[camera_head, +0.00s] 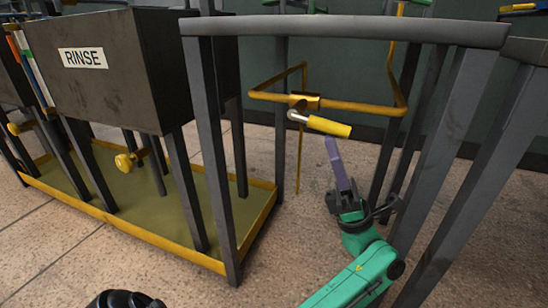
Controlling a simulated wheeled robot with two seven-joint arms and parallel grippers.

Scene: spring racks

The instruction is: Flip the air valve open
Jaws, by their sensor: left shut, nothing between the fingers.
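The air valve has a brass body (304,102) on a yellow pipe. Its lever has a pale metal neck and a yellow grip (329,126), and sticks out to the right and slightly down in the picture.
A grey metal frame (345,30) spans above the arm, with posts on both sides of the valve. A dark tank labelled RINSE (125,100) stands at left above a yellow-rimmed tray (120,222). Speckled floor lies open between the tray and my arm.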

